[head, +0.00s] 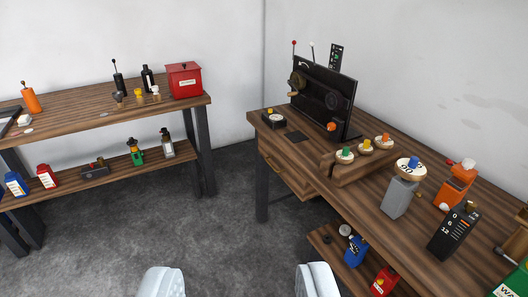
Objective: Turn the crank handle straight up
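An upright black panel (326,90) stands on the right-hand wooden bench. A brass wheel-like part (298,81) with a small dark knob (292,94) sits on its left side, and an orange knob (331,126) is low on its face. Two thin levers rise at its top left, one with a red ball (294,43) and one with a pale tip (312,45). At this distance I cannot tell which part is the crank handle, or its angle. My gripper (238,280) shows as two white fingers at the bottom edge, wide apart, empty and far from the panel.
The right-hand bench (330,185) also bears a wooden block with several coloured knobs (362,160), a grey post with a dial (397,198) and a black numbered box (453,232). A left-hand shelf bench (75,120) holds bottles and a red box (184,80). Grey floor (225,225) between them is clear.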

